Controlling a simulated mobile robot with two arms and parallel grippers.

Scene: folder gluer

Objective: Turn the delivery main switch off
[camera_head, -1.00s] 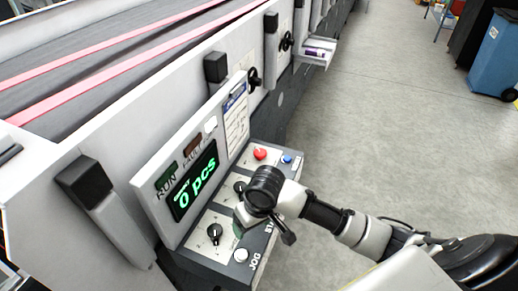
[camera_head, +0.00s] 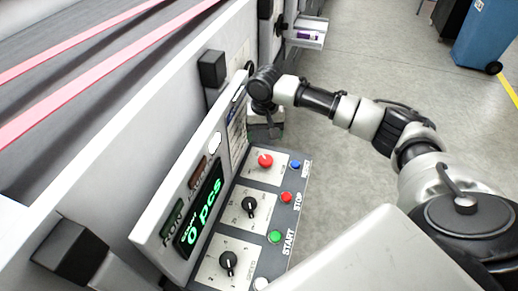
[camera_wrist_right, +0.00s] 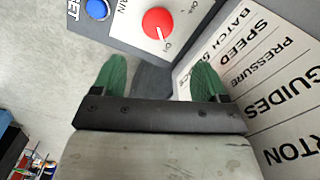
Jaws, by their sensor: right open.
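The main switch is a round red knob (camera_head: 265,161) with a white mark, at the far end of the sloped control panel (camera_head: 241,181). In the right wrist view the red knob (camera_wrist_right: 158,23) sits beside the word MAIN, and its white mark points toward the ON lettering. My right gripper (camera_head: 265,132) is just beyond the knob at the panel's far end, apart from it. In the right wrist view its green fingertips (camera_wrist_right: 158,78) are spread, with nothing between them. My left gripper is not in view.
The panel also has black dials (camera_head: 249,205), a blue button (camera_head: 295,164), a red stop button (camera_head: 286,197) and a green start button (camera_head: 275,237). A display (camera_head: 205,212) reads 0 pcs. A lettered placard (camera_wrist_right: 262,60) stands close to my right gripper.

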